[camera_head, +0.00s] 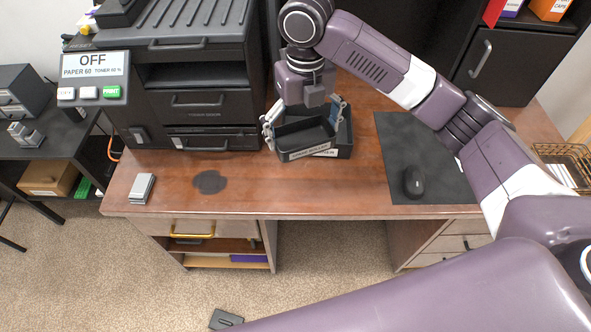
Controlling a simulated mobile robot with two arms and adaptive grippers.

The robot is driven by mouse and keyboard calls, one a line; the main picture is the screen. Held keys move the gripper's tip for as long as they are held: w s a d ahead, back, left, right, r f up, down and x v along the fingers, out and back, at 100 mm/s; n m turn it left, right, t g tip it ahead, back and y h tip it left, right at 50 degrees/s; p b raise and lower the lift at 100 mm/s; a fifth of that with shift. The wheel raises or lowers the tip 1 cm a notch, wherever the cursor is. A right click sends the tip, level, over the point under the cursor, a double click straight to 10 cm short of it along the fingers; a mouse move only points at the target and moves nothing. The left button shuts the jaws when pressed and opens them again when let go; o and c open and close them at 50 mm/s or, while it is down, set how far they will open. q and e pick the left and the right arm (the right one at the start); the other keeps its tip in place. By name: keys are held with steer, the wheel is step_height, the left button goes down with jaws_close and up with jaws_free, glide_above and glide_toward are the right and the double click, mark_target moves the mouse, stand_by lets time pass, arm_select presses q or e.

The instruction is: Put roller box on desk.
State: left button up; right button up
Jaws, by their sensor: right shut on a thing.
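The roller box (305,152) is a small black open tray with a label on its front. My right gripper (303,122) points down with its fingers on the two sides of this box and is shut on it. The box is over the wooden desk (310,190), in front of or partly over a second black tray (345,140) with a label. Whether the held box touches the desk or that tray, I cannot tell. My left gripper is not in view.
A large black printer (205,100) with an "OFF" panel stands left of the box. A mouse pad (420,150) with a black mouse (413,182) lies to the right. A small grey item (142,188) and a dark stain (209,182) are at the front left. The front middle is clear.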

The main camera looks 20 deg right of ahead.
mark_target(301, 189)
steer(key=shift+w+r, duration=0.1)
steer(key=shift+w, duration=0.1)
steer(key=shift+f, duration=0.25)
step_height(301, 189, down, 19)
steer(key=shift+f+p, duration=0.2)
steer(key=shift+p, duration=0.7)
steer(key=o, duration=0.8)
steer(key=shift+f, duration=0.15)
steer(key=shift+o, duration=0.8)
